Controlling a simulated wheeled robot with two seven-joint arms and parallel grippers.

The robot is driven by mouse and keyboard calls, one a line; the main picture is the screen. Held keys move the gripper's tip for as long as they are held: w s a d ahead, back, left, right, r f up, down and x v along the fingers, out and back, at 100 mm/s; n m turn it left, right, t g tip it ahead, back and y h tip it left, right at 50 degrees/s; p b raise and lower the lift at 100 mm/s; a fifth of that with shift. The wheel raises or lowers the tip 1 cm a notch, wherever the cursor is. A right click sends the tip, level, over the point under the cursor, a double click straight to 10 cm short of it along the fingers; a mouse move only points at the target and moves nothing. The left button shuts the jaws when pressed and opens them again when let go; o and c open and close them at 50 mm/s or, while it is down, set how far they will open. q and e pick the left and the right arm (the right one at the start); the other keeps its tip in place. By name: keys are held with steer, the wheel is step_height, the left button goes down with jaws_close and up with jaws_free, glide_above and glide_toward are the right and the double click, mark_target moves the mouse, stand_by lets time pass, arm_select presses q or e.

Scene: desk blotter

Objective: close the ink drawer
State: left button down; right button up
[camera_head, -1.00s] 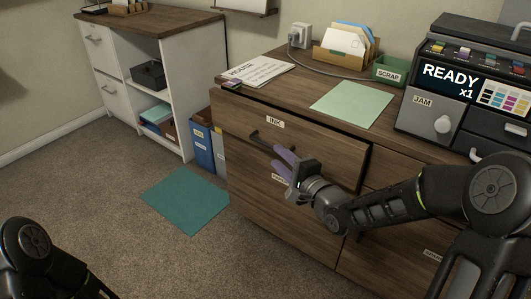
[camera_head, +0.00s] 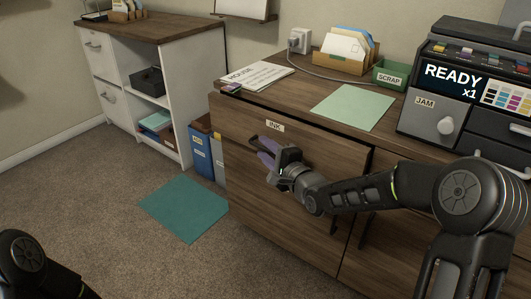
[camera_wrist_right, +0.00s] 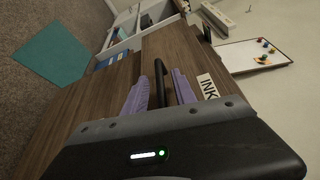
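The ink drawer (camera_head: 318,153) is the wide wooden top-left drawer front with an INK label (camera_head: 275,126). A dark gap shows along its top and right edge, so its front looks to stand slightly proud of the desk. My right gripper (camera_head: 264,153) is at its black bar handle, which is partly hidden behind the fingers. In the right wrist view, the two purple fingers (camera_wrist_right: 160,92) are apart, one on each side of the handle (camera_wrist_right: 159,82). Gaps show between fingers and bar. My left gripper is out of view; only part of that arm shows at lower left.
The desk top holds a green sheet (camera_head: 352,107), a paper stack (camera_head: 257,76), a letter holder (camera_head: 340,63), a SCRAP bin (camera_head: 390,75) and a printer (camera_head: 440,110). A teal mat (camera_head: 185,204) lies on the carpet. Binders (camera_head: 201,152) stand beside the desk.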

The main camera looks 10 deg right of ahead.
steer(key=shift+w, duration=0.15)
steer(key=shift+c, duration=0.4)
jaws_close()
stand_by(1.0)
